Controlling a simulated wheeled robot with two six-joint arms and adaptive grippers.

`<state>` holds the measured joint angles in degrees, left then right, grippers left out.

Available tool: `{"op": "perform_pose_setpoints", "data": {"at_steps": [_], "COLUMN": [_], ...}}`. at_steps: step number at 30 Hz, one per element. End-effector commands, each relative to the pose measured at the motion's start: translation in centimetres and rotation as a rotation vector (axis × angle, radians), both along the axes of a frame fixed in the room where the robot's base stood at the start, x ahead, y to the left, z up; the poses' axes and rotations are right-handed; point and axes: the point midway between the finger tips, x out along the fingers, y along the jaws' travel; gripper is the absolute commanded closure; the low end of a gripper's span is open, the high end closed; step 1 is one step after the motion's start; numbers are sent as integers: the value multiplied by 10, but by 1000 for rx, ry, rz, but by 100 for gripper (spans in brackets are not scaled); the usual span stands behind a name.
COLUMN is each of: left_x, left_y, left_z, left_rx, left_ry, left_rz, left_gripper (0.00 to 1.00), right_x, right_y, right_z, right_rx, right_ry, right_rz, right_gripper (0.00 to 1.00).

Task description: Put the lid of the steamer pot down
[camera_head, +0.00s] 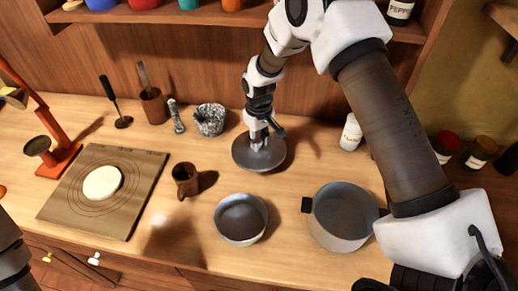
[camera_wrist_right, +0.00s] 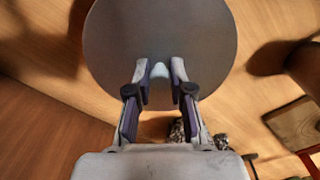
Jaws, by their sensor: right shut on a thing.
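The lid (camera_head: 258,160) is a round grey disc near the back middle of the counter. It also fills the top of the right wrist view (camera_wrist_right: 160,30). My right gripper (camera_head: 260,143) points down over it, shut on the small pale knob (camera_wrist_right: 159,72) at its centre. I cannot tell whether the lid touches the counter or hangs just above it. The grey steamer pot (camera_head: 318,236), with a dark side handle, stands open at the front right. A grey round pan-like vessel (camera_head: 241,240) stands open left of it. My left gripper is out of view.
A brown mug (camera_head: 185,180) stands left of the lid, and a speckled mortar (camera_head: 209,121) behind it. A board (camera_head: 75,205) with pale dough lies farther left. A white-labelled jar (camera_head: 350,133) stands at the back right. Bare counter lies between lid and pot.

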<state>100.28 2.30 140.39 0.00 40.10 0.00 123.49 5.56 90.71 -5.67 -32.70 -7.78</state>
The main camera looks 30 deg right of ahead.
Motion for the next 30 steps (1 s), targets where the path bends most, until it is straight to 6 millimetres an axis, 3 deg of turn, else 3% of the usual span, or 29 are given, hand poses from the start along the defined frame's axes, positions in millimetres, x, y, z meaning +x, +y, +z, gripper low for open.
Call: {"op": "perform_pose_setpoints", "data": {"at_steps": [6,17,18,19,20,30], "left_x": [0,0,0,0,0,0], "left_y": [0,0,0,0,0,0], "left_z": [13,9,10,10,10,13], "left_rx": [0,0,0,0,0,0], "left_ry": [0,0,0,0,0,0], "left_rz": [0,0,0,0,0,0], "left_gripper": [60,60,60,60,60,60], "right_x": [-1,0,0,0,0,0], "right_y": [0,0,0,0,0,0], "right_z": [-36,-44,-44,-43,-43,-38], "right_rx": [0,0,0,0,0,0], "right_ry": [2,-1,-1,0,0,-1], "right_rz": [0,0,0,0,0,0], "right_gripper": [100,100,68,58,54,54]}}
